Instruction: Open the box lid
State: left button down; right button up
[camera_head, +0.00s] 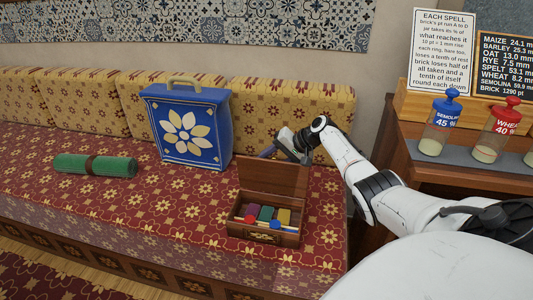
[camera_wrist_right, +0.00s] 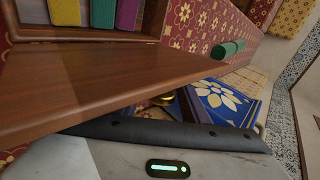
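The wooden box (camera_head: 264,235) sits on the red patterned seat. Its lid (camera_head: 273,178) stands raised at the back, and the inside shows with several coloured pieces in it. In the right wrist view the lid (camera_wrist_right: 90,85) crosses the picture as a broad brown panel, with coloured blocks beyond it at the top. My right gripper (camera_head: 281,151) is just behind the raised lid's top edge, close to it. I cannot tell whether it touches the lid or whether its fingers are apart. My left gripper is not in view.
A blue flower-patterned case (camera_head: 187,128) with a handle stands behind and left of the box. A rolled green cloth (camera_head: 95,166) lies farther left. A wooden stand at right holds jars with blue (camera_head: 440,125) and red (camera_head: 497,130) tops.

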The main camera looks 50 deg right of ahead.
jog(key=p+v, duration=0.3)
jog(key=v, duration=0.7)
jog(key=shift+s+r, duration=0.1)
dwell(0.4)
